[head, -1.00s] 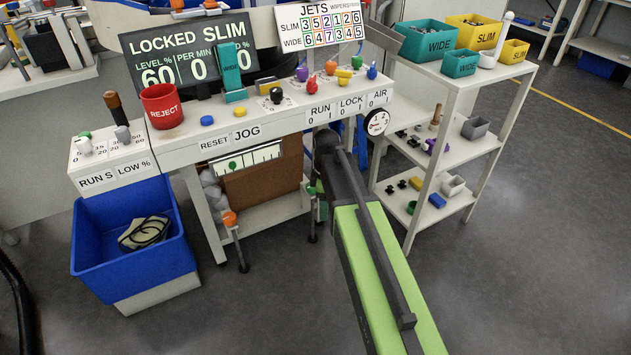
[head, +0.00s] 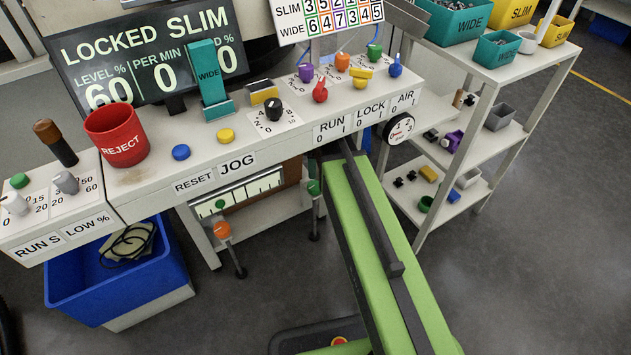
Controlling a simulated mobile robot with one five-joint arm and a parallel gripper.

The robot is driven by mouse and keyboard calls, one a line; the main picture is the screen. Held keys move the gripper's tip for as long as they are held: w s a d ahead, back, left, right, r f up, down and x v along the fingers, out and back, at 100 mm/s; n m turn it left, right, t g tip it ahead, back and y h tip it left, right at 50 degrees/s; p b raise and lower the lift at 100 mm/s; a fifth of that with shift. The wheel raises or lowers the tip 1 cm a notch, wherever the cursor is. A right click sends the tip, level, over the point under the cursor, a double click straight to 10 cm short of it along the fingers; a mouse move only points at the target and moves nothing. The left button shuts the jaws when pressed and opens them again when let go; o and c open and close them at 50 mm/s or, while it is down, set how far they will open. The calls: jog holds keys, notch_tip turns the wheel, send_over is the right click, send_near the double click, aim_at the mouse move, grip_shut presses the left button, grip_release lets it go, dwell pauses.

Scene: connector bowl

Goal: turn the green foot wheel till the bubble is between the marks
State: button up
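The green foot wheel (head: 314,187) sits on the right front leg under the console, just left of the far end of my green arm. The level vial (head: 251,190) is a pale strip with dark marks below the console edge. Its green bubble (head: 220,204) is toward the left end; the marks are too small to read exactly. An orange foot wheel (head: 222,230) is on the left leg. My arm reaches forward below the console edge; its fingers are hidden, and contact with the green wheel cannot be seen.
The console front (head: 150,195) overhangs the wheels and carries buttons and knobs. A red REJECT cup (head: 117,135) stands on it. The screen (head: 145,52) reads LOCKED SLIM, level 60. A blue bin (head: 75,285) is at left, a shelf rack (head: 490,75) at right. The floor between is clear.

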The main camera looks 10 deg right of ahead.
aim_at(315, 185)
notch_tip(315, 185, down, 12)
jog(key=b, duration=1.1)
jog(key=shift+d+b, duration=0.15)
jog(key=shift+b, duration=0.25)
jog(key=c, duration=1.4)
